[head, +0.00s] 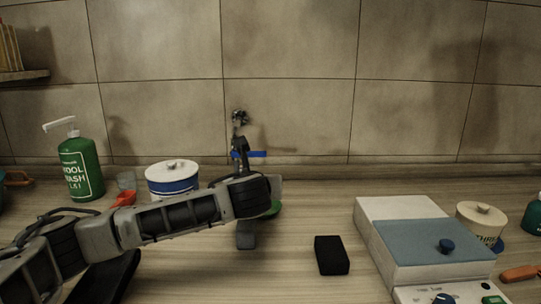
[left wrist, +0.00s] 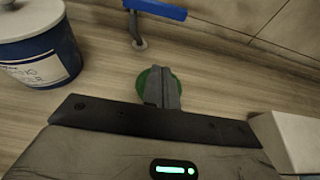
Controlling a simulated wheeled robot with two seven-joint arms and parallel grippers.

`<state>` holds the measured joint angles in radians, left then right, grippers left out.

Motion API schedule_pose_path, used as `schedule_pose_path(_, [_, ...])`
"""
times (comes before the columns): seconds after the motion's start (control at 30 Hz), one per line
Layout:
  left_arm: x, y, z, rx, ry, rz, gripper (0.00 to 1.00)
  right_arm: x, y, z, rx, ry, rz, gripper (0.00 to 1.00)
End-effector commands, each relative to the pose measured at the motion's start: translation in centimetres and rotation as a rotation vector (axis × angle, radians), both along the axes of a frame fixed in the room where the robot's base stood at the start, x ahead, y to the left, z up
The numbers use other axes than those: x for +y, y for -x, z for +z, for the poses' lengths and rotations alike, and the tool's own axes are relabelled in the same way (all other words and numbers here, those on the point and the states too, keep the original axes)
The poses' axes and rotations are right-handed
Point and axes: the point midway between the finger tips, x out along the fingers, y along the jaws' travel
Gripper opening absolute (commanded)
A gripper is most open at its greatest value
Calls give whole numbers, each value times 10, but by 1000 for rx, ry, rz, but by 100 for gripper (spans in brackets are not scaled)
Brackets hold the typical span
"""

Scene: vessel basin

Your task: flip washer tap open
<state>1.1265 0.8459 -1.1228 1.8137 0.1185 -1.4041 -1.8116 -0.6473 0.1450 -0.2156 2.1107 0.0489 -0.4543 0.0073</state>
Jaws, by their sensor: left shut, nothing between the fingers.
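The tap stands at the back of the counter by the tiled wall, with a dark upright body (head: 239,147) and a blue lever (head: 256,154) lying roughly level and reaching to the right. The lever also shows at the top of the left wrist view (left wrist: 162,9), above a grey stem and round foot. My left gripper (head: 246,240) is shut and empty, pointing down in front of the tap and apart from it. Its closed fingers (left wrist: 160,88) show over a green round thing (left wrist: 147,80), partly hidden. My left forearm hides the counter below the tap. My right gripper is out of view.
A blue-and-white lidded canister (head: 172,184), red scoop (head: 124,198) and green pump bottle (head: 82,170) stand left of the tap. A black block (head: 331,256) and a white-and-blue box (head: 420,238) are at right.

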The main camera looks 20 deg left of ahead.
Motion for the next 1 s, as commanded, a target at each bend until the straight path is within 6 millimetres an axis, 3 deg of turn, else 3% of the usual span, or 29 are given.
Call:
schedule_pose_path(0.2, [0, 0, 0, 0, -1, 0, 0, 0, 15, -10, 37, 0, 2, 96])
schedule_pose_path(0.43, [3, -7, -3, 1, 0, 2, 0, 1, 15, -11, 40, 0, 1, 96])
schedule_pose_path(0.93, [41, -84, -33, 0, -1, 2, 0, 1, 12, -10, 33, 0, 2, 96])
schedule_pose_path(0.97, [42, -88, -33, 0, -1, 2, 0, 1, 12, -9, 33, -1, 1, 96])
schedule_pose_path(1.0, [41, -86, -19, -5, 1, -1, 0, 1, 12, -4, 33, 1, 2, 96])
